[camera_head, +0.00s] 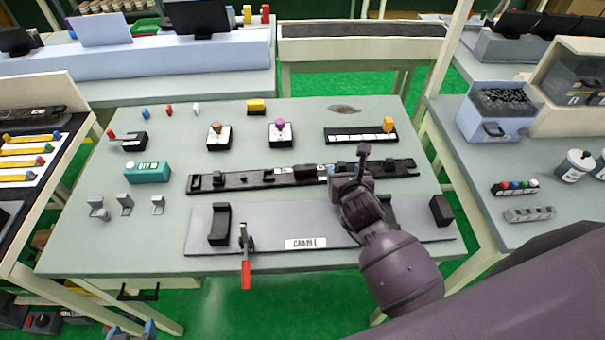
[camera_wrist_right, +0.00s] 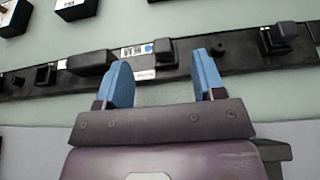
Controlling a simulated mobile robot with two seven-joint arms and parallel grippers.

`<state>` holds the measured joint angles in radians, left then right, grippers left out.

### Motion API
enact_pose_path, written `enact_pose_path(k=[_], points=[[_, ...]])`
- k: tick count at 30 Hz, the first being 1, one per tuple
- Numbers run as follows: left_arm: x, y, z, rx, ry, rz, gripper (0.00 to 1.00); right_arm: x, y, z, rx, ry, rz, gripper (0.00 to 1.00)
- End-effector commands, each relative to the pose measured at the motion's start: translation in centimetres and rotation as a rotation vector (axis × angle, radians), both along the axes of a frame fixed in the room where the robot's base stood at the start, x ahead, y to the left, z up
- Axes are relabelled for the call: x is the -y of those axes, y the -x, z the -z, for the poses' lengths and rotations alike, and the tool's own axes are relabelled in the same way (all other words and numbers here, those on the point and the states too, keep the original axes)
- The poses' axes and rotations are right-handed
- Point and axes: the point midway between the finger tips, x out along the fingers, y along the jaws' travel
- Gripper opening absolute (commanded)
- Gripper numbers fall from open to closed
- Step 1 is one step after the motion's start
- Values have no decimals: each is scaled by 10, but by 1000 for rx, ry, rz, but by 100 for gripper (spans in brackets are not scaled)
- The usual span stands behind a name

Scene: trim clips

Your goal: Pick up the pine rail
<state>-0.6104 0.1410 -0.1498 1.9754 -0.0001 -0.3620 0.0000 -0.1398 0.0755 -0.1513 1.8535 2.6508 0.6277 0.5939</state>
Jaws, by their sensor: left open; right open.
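A long dark rail (camera_head: 260,180) lies across the middle of the table; it bears several black blocks and clips and a white label too small to read. It is the only long rail on this table, and it looks black, not pine-coloured. In the right wrist view the rail (camera_wrist_right: 230,62) runs just past my right gripper (camera_wrist_right: 163,78), whose blue fingers are apart with nothing held between them. A black block (camera_wrist_right: 165,52) on the rail shows in the gap. In the head view my right gripper hangs over the rail's right half; touching cannot be told.
A grey cradle plate (camera_head: 270,226) with black end brackets and a red-handled clamp (camera_head: 246,262) lies in front of the rail. A teal box (camera_head: 148,172) and small metal brackets (camera_head: 125,204) stand left. Pale yellow strips (camera_head: 30,151) sit on the left rack.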

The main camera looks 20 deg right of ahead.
Motion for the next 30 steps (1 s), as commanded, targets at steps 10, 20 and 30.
enact_pose_path(k=[10, 20, 30], points=[[0, -1, -2, 1, -1, 1, 62, 11, -38, 13, 1, 1, 1, 63], [0, -1, -2, 1, -1, 1, 62, 12, -41, 14, 1, 1, 1, 58], [0, -1, -2, 1, 0, 1, 62, 12, -40, 14, 1, 1, 1, 6]])
